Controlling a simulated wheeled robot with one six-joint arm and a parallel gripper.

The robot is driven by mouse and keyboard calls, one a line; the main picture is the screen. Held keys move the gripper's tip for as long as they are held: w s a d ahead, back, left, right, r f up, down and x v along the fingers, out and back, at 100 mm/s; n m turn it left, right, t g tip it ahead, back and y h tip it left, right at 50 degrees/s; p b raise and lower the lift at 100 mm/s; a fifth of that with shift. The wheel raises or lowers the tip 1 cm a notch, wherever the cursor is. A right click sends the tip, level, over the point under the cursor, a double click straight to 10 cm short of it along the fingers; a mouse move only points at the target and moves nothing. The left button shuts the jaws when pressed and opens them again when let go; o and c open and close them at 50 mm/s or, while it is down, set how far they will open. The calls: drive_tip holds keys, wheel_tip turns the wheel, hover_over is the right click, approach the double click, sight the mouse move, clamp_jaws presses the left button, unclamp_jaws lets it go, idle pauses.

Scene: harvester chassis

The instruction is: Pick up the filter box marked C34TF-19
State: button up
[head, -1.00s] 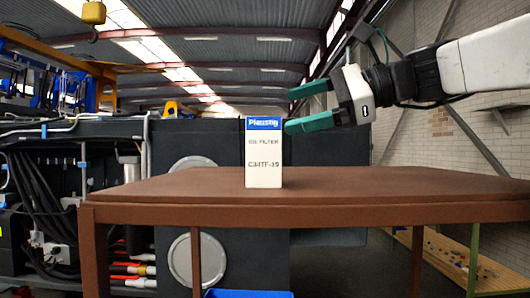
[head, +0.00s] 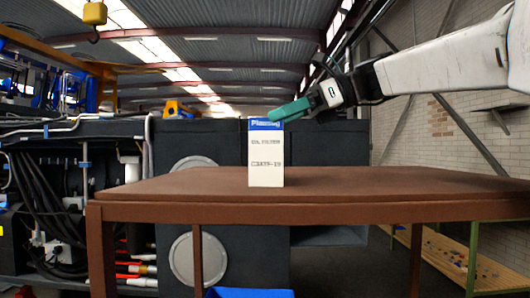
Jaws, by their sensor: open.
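The filter box (head: 266,155) stands upright on a brown table in the head view. It is white with a blue top band and is marked C34TF-19. My gripper (head: 272,114) has green fingers and reaches in from the upper right. Its fingertips are at the box's top edge in the picture. One finger hides the other, so the gap between them does not show. The gripper is open, and the box stands on the table. I cannot tell whether the fingers touch it.
The brown table (head: 330,206) is otherwise bare around the box. A dark machine chassis (head: 215,140) with cables and hoses stands behind and to the left. A blue bin (head: 248,293) is below the table. A yellow hoist block (head: 95,13) hangs at the upper left.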

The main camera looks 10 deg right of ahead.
sight(258, 125)
drive_tip(key=x, duration=0.5)
drive_tip(key=shift+w+a, duration=0.2)
drive_tip(key=shift+w, duration=0.1)
drive_tip(key=c, duration=1.8)
drive_tip(key=shift+r, duration=0.1)
